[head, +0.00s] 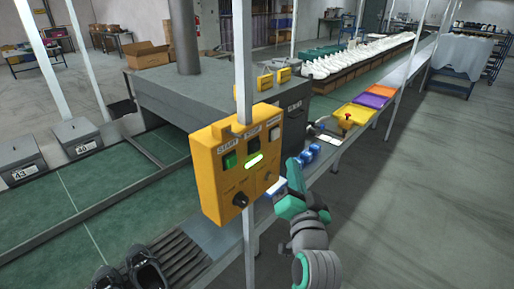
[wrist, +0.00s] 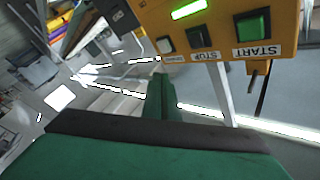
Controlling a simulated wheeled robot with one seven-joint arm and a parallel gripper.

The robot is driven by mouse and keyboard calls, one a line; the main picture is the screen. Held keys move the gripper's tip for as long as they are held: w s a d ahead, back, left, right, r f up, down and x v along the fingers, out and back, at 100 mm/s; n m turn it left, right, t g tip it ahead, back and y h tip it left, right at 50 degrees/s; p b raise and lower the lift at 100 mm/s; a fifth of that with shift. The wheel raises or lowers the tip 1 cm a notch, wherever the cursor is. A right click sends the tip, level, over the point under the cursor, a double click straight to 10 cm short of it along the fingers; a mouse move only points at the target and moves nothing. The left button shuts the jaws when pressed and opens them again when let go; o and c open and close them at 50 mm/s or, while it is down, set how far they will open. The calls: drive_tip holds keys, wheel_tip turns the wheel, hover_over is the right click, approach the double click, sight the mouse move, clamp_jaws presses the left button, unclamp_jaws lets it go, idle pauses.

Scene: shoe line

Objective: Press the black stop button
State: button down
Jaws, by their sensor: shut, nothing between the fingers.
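The black stop button (head: 252,146) is on the yellow control box (head: 207,170), between the green START button (head: 229,160) and a pale button (head: 275,131). In the wrist view the box appears upside down, with the black stop button (wrist: 202,38) above the word STOP and START (wrist: 253,24) to its right. My gripper (head: 294,168) is shut and empty, to the right of the box in the head view. In the wrist view, its tip (wrist: 158,82) is below the box's button row, and a gap to the stop button shows.
The box hangs on a white post (head: 243,60). A lit green display (head: 254,161) and a black knob (head: 240,200) are on its face. Behind stand a grey machine (head: 200,95) and a green conveyor (head: 90,195). Open grey floor (head: 410,210) lies to the right.

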sight(260, 145)
drive_tip(key=w+a, duration=0.5)
drive_tip(key=a, duration=0.2)
idle(0.3)
drive_tip(key=shift+w+a, duration=0.1)
idle(1.9)
drive_tip(key=shift+w+a, duration=0.2)
drive_tip(key=shift+a, duration=0.1)
drive_tip(key=shift+w+a, duration=0.3)
drive_tip(key=shift+a, duration=0.15)
idle(1.0)
drive_tip(key=shift+d, duration=0.15)
drive_tip(key=shift+s+d, duration=0.6)
drive_tip(key=shift+d, duration=0.1)
drive_tip(key=shift+s+d, duration=0.75)
drive_tip(key=shift+d, duration=0.25)
drive_tip(key=shift+s+d, duration=0.7)
drive_tip(key=shift+d, duration=0.3)
